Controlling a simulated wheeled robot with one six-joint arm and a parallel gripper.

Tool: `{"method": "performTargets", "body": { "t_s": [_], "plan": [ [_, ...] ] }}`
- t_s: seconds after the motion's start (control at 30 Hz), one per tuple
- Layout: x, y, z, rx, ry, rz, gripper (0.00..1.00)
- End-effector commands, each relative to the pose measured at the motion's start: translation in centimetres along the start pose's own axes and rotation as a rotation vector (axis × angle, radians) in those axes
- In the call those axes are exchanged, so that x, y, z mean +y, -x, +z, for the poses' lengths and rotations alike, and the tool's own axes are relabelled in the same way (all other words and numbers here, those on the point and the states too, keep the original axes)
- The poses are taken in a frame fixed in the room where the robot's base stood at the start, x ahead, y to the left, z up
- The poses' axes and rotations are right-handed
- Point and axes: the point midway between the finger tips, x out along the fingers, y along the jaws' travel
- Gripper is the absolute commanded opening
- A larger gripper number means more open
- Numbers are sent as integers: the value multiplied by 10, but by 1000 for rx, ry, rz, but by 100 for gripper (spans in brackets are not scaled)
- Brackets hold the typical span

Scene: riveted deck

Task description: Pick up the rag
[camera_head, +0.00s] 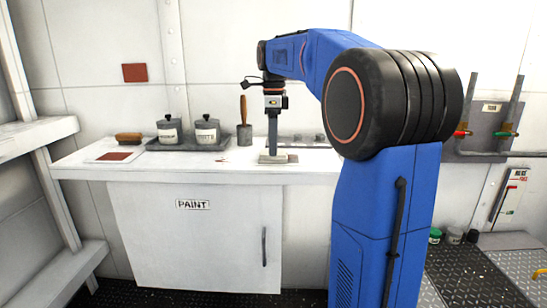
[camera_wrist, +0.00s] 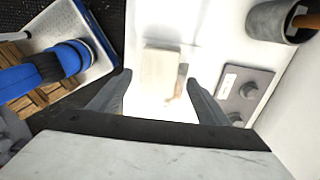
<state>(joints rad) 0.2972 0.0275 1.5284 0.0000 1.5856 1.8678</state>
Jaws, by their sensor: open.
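The rag appears to be the folded pale beige cloth (camera_head: 266,160) lying flat on the white counter near its front edge. In the wrist view the cloth (camera_wrist: 160,68) lies ahead of and between the fingertips, with a small darker patch beside its lower right. My gripper (camera_head: 272,151) points straight down over the cloth. In the wrist view my gripper (camera_wrist: 159,78) shows its two fingers apart, one on each side, with nothing held. I cannot tell how large the gap to the cloth is.
A cup with a wooden-handled brush (camera_head: 244,133) stands left of my gripper; two lidded pots (camera_head: 207,129) stand on a dark tray (camera_head: 188,146) beyond it. A brown brush (camera_head: 129,138) lies farther left. A grey plate with knobs (camera_wrist: 250,84) is right of the cloth in the wrist view.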

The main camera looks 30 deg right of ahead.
Motion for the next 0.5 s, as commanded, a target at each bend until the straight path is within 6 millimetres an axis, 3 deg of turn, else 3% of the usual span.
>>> {"method": "performTargets", "body": {
  "t_s": [0.2, 0.5],
  "plan": [
    [0, -24, 0, 0, 0, 0, 70],
    [-1, -27, 0, 0, 0, 0, 68]
  ]
}}
